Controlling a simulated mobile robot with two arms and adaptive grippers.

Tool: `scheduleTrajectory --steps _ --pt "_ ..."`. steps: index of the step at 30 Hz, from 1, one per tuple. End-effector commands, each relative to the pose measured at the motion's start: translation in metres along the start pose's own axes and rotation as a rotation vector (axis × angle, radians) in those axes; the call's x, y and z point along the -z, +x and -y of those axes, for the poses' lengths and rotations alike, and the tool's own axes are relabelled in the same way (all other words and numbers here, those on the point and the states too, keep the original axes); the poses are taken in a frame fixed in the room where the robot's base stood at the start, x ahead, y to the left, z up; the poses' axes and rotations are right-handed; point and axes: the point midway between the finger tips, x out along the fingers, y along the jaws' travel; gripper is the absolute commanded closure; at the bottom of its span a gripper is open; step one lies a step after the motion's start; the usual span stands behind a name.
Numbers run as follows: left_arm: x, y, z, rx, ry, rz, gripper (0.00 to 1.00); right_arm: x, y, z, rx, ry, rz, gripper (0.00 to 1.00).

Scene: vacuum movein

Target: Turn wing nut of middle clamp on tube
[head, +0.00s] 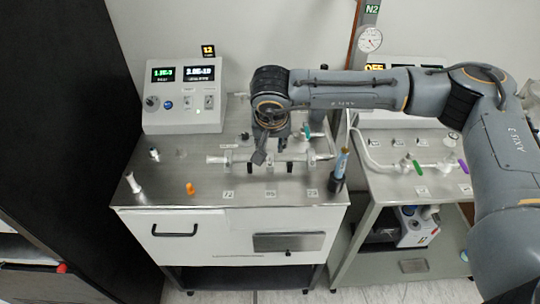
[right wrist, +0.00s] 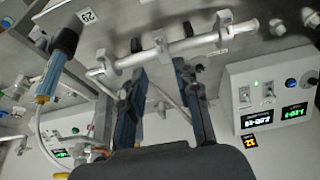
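A pale metal tube (head: 219,159) lies horizontally above the steel bench top, and it crosses the upper part of the right wrist view (right wrist: 195,41). Three clamps show along it there: a left one (right wrist: 104,61), the middle clamp (right wrist: 160,41) and a right one (right wrist: 225,25). My right gripper (head: 270,159) is over the tube's middle, pointing down, and covers much of the middle clamp in the head view. In the right wrist view the right gripper (right wrist: 162,55) has its fingers apart, with the middle clamp between the tips. I cannot tell whether they touch its wing nut. My left gripper is not in view.
A blue-and-black handheld tool (head: 339,172) stands upright near the tube's right end. An orange piece (head: 190,188) and a white fitting (head: 133,183) stand at the bench's left. A control box (head: 184,96) is behind. A second cart (head: 390,184) stands right, across a gap.

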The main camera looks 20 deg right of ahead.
Motion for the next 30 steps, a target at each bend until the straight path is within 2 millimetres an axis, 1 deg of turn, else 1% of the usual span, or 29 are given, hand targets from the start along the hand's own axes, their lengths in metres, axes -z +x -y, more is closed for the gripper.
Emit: scheduleTrajectory --steps 1,6,9,13,18,26,27,29,30 --pt "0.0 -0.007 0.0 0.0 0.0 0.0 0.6 0.0 0.009 -0.001 -0.003 0.0 0.005 0.68" --pt "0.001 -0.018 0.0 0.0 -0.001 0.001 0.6 -0.001 0.046 0.0 -0.001 -0.001 0.004 0.68" --pt "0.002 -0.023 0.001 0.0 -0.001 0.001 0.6 -0.001 0.064 0.0 -0.001 0.001 0.004 0.68" --pt "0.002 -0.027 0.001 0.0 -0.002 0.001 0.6 -0.001 0.082 0.001 0.002 0.001 0.004 0.68" --pt "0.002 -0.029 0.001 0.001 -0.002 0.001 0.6 -0.001 0.094 0.001 0.002 0.0 0.002 0.68" --pt "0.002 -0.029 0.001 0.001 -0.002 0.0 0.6 -0.001 0.096 0.001 0.003 0.0 0.001 0.68" --pt "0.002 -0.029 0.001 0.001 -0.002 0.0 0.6 -0.001 0.096 0.001 0.003 0.0 0.001 0.7" --pt "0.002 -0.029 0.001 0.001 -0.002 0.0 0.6 -0.001 0.096 0.001 0.003 0.0 0.001 0.82" --pt "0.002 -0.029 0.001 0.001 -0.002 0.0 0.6 -0.001 0.096 0.001 0.003 0.0 0.001 0.9"
